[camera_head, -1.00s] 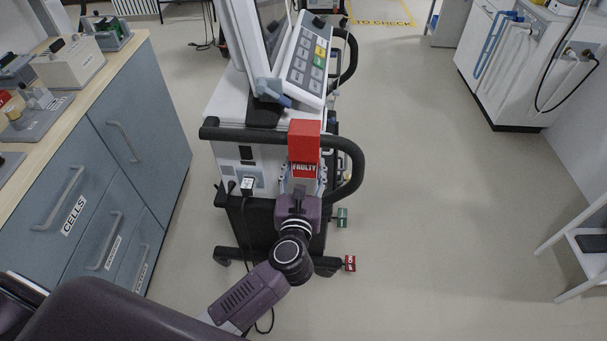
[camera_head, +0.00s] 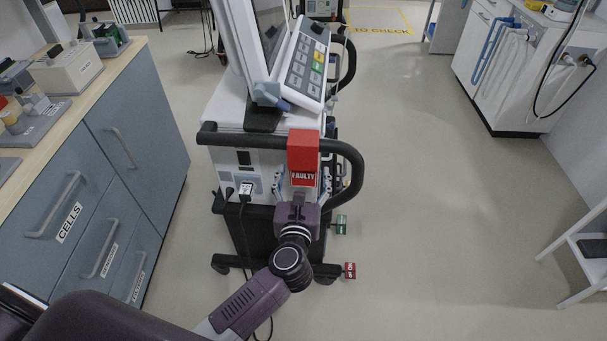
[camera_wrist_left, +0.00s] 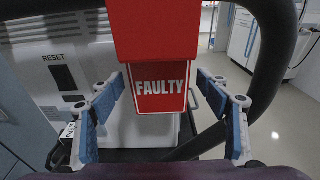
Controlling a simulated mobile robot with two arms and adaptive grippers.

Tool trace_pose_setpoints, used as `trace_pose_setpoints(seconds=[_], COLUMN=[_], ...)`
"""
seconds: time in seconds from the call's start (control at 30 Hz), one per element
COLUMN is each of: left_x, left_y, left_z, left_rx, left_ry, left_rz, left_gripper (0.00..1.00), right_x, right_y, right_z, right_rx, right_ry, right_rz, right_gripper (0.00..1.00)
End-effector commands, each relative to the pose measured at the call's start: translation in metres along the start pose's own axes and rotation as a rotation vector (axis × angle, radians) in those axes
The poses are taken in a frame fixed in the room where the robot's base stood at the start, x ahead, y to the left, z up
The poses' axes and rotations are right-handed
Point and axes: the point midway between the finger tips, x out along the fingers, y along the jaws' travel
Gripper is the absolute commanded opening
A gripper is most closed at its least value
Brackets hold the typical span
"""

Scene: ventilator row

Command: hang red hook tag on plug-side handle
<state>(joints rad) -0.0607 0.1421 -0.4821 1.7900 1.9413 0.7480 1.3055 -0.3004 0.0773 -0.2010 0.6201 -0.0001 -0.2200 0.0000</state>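The red hook tag (camera_head: 304,152), marked FAULTY, is on the black handle (camera_head: 255,138) at the near end of the ventilator cart, with its block at the bar and its label hanging below. In the left wrist view the tag (camera_wrist_left: 160,90) hangs upright between the fingers of my left gripper (camera_wrist_left: 160,92). The gripper is open, with a gap on each side of the label. The hook's seat behind the red block is hidden. In the head view my left gripper (camera_head: 302,188) is just below the tag. My right gripper is not in view.
A power plug (camera_head: 246,188) with a cord is on the cart's near face, left of the tag. Green and red tags (camera_head: 349,271) sit low by the wheels. A drawer counter (camera_head: 120,190) stands left.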

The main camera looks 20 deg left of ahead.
Motion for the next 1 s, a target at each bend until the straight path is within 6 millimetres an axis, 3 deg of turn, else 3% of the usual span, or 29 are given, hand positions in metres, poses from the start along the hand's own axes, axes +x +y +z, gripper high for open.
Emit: trace_pose_setpoints(seconds=[0.23,0.37,0.8,1.0], left_x=[-0.001,-0.012,-0.096,-0.116], left_y=[0.0,-0.001,0.0,0.0], left_z=[-0.001,-0.001,-0.001,-0.001], left_rx=[0.0,-0.001,-0.001,-0.001], left_ry=[0.001,0.002,0.004,0.002], left_rz=[0.0,-0.001,0.0,0.0], left_gripper=[0.7,0.7,0.7,0.7], right_x=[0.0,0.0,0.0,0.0], right_y=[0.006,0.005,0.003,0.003], right_z=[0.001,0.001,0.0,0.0], right_rx=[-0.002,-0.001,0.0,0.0], right_ry=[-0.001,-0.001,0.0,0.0], right_rz=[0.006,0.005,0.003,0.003], right_gripper=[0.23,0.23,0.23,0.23])
